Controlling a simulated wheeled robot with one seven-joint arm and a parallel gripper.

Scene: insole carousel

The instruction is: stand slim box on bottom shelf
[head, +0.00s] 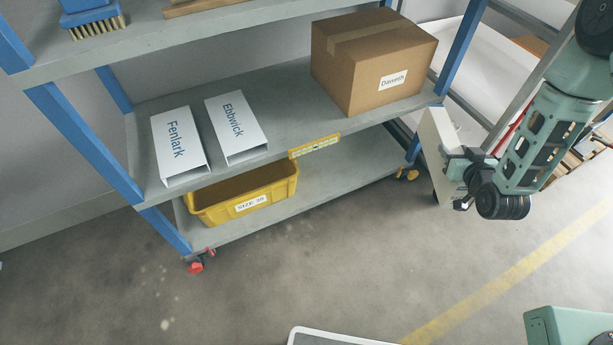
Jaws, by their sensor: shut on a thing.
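A slim white box (437,148) is held by my gripper (459,178) at the right, just off the right end of the shelf unit. The box is upright and slightly tilted, and my gripper is shut on its lower part. The fingertips are partly hidden. The bottom shelf (345,170) is grey and has a yellow bin (264,201) labelled "SIZE 38" on its left part. Its middle and right part are bare. In the picture the held box is beside the blue right post, apart from the bottom shelf as far as I can tell.
The middle shelf (285,110) holds two white boxes, Fenlark (178,140) and Ebbwick (236,125), and a cardboard box (370,62). A yellow strip label (314,146) is on its front edge. A brush (92,20) lies on the top shelf.

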